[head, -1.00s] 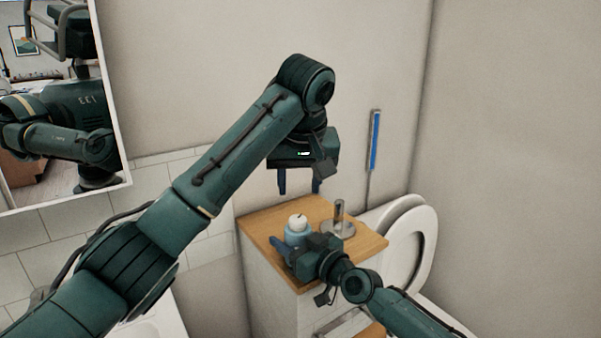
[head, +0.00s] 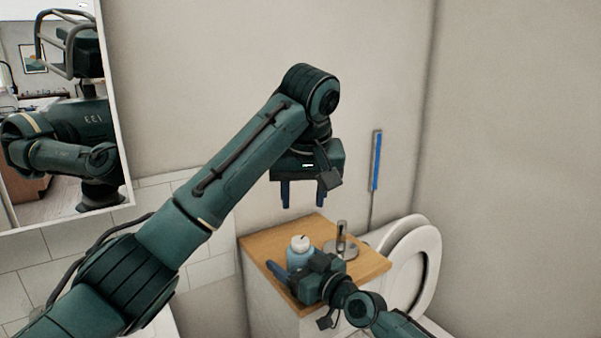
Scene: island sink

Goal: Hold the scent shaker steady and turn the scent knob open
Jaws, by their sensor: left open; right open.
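The scent shaker (head: 298,260) is a light blue jar standing upright on a wooden-topped cabinet. Its white knob (head: 300,243) on top has a small dark mark. My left gripper (head: 304,204) is open and empty, pointing down above the shaker with a clear gap. My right gripper (head: 285,268) comes in from the lower right and is open at the shaker's front side. Its body hides the lower right of the shaker. One blue finger shows to the left of the shaker; I cannot tell whether it touches.
A metal holder with a round base (head: 341,247) stands on the wooden top (head: 265,243) just right of the shaker. A white toilet (head: 413,262) with raised lid is to the right. A blue-handled stick (head: 376,165) stands by the wall. A mirror (head: 60,120) hangs at left.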

